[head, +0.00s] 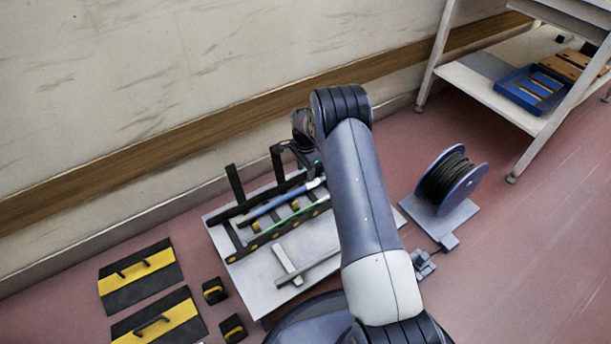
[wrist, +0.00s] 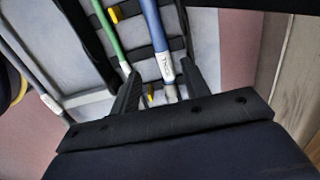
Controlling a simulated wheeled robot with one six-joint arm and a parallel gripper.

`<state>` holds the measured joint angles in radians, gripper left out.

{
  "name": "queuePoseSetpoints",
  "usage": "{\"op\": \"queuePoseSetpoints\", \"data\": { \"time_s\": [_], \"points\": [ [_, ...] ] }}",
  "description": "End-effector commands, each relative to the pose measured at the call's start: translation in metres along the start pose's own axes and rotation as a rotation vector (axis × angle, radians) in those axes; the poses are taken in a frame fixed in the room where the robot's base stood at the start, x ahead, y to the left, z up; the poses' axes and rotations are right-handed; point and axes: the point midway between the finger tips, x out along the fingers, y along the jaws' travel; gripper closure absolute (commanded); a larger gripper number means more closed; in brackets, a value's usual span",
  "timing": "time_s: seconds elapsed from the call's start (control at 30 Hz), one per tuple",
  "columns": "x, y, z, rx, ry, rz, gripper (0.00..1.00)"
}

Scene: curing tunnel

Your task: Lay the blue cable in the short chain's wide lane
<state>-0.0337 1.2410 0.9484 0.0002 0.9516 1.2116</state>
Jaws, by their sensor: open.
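The blue cable (head: 268,207) lies along a dark chain frame (head: 262,246) on a pale board. It runs between the two long dark rails, near the far rail. In the wrist view the blue cable (wrist: 155,30), with a white label, passes over the dark crossbars. I cannot tell how deep it sits. A green cable (head: 298,217) runs alongside it, nearer the other rail. My gripper (wrist: 160,82) is open, with the labelled end of the blue cable between its fingers. In the head view my arm hides the fingertips and the chain's right end.
A grey cable (wrist: 30,68) lies apart, outside the near rail. Dark posts (head: 235,183) rise behind the chain, close to the wall. A cable reel (head: 446,182) stands right of my arm. Black-and-yellow plates (head: 140,275) lie at left. A shelf (head: 480,85) holds a blue tray.

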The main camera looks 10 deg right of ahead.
Motion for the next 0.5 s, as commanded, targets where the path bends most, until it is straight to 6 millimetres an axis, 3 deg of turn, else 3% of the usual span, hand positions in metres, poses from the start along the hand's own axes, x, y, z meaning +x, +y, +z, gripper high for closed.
{"op": "queuePoseSetpoints", "data": {
  "time_s": [0.03,0.2,0.5],
  "points": [
    [-0.015,0.0,0.0,0.0,0.001,-0.001,0.56],
    [-0.037,0.0,0.0,0.0,0.0,0.0,0.56],
    [-0.046,0.0,0.0,0.0,0.0,0.001,0.56]
  ]
}}
